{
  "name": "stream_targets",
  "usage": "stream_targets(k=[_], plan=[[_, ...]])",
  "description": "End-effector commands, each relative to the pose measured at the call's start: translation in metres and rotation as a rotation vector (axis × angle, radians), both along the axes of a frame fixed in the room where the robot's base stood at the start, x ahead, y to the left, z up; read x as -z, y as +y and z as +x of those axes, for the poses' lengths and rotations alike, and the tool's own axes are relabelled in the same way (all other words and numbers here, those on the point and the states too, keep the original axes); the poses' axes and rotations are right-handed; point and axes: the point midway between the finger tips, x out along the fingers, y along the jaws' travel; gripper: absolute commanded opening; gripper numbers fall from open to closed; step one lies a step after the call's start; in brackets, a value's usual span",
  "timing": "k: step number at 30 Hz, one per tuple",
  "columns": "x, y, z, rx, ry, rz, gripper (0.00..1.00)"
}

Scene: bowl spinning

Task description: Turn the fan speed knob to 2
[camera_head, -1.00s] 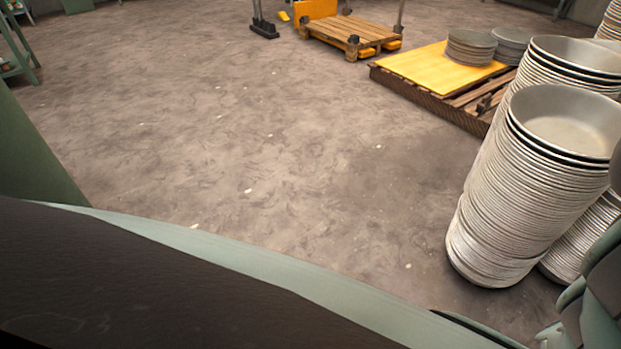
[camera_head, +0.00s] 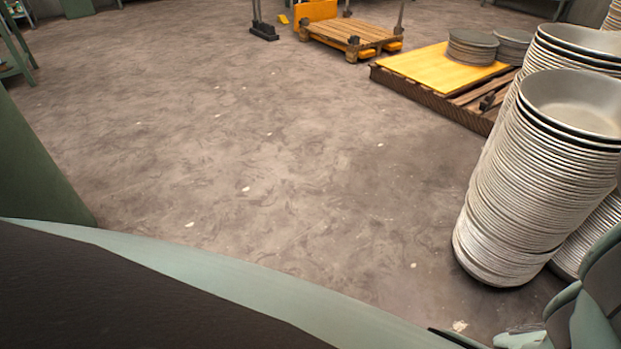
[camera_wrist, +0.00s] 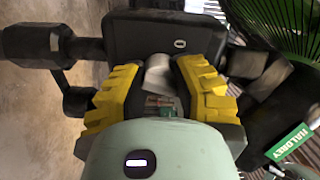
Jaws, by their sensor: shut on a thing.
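In the wrist view my gripper (camera_wrist: 157,82), with yellow ridged pads, is shut on a light grey, rounded piece (camera_wrist: 157,70), which looks like the fan speed knob. The piece sits between the pads in front of a dark box (camera_wrist: 138,35). A white 0-shaped mark (camera_wrist: 180,45) shows on the box, right of the piece. I cannot read a 2 or see where the knob points. A green fan-like grille (camera_wrist: 285,25) is at the upper right. The head view shows neither the knob nor my gripper.
A green HALDREY label (camera_wrist: 290,143) is at the right of the wrist view. In the head view, tall stacks of metal bowls (camera_head: 535,190) stand at right. A pallet with a yellow board (camera_head: 430,68) and another pallet (camera_head: 350,35) lie behind. The middle floor is clear.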

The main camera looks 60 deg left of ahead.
Motion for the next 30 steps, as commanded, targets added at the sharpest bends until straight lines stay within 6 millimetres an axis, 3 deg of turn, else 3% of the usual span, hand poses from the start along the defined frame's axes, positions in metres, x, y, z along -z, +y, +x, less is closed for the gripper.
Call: stream_targets(k=[20, 21, 30], plan=[[0.0017, 0.0001, -0.0004, 0.001, -0.068, 0.007, 0.0], [0.0017, 0.0001, -0.0004, 0.001, -0.068, 0.007, 0.3], [0.0009, 0.0001, -0.0002, 0.001, -0.067, 0.005, 0.61]])
